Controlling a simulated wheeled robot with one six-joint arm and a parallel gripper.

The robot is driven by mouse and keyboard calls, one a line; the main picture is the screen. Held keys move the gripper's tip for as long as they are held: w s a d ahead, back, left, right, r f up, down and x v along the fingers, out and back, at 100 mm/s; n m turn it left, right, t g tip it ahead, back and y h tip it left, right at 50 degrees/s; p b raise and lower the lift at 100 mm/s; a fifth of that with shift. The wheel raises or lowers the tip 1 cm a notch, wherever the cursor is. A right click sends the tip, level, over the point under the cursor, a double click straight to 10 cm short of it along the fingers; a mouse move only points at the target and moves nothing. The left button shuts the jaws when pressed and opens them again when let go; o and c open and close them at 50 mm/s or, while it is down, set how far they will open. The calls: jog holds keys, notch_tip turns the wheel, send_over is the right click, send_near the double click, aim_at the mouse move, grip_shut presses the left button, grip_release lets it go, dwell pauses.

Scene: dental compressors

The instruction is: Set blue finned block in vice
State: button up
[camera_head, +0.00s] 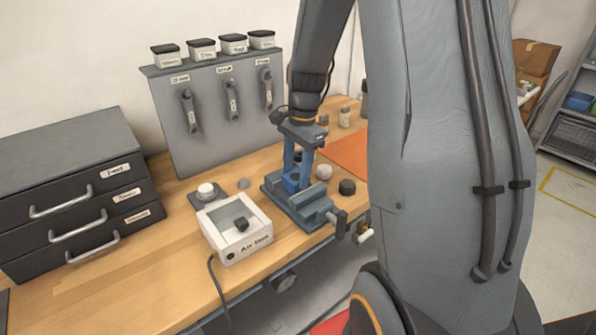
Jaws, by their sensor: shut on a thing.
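The blue-grey vice (306,206) stands on the wooden bench near its front edge, its handle pointing to the front right. My gripper (297,178) points down over the vice with its blue fingers shut on the blue finned block (291,182). The block is between the fingertips at the back part of the vice. Its fins are too small to make out. I cannot tell whether the block touches the vice or sits between its jaws.
A white box with a window (235,228) stands left of the vice. A black knob (347,187) and a whitish round part (324,171) lie to its right. An orange mat (345,150) lies behind. A grey tool panel (215,110) and dark drawers (75,195) stand at the left.

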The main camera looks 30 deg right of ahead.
jog(key=o, duration=1.2)
jog(key=shift+s+a+f, duration=0.1)
jog(key=shift+s+f, duration=0.3)
jog(key=shift+f, duration=0.45)
jog(key=shift+o, duration=0.2)
jog(key=shift+w+f, duration=0.1)
jog(key=shift+w, duration=0.05)
jog(key=shift+r, duration=0.2)
jog(key=shift+c, duration=0.5)
jog(key=shift+o, duration=0.6)
jog(key=shift+w+r+p, duration=0.3)
jog(key=shift+r+p, duration=0.2)
jog(key=shift+p, duration=0.35)
jog(key=shift+o, duration=0.5)
jog(key=shift+s+d+r+p, duration=0.1)
jog(key=shift+d+r+p, duration=0.05)
jog(key=shift+r+p, duration=0.2)
jog(key=shift+s+d+r+p, duration=0.1)
jog(key=shift+r+p, duration=0.1)
jog(key=shift+r, duration=0.2)
jog(key=shift+w+a+r+p, duration=0.15)
jog(key=shift+r+p, duration=1.7)
jog(key=shift+r, duration=0.45)
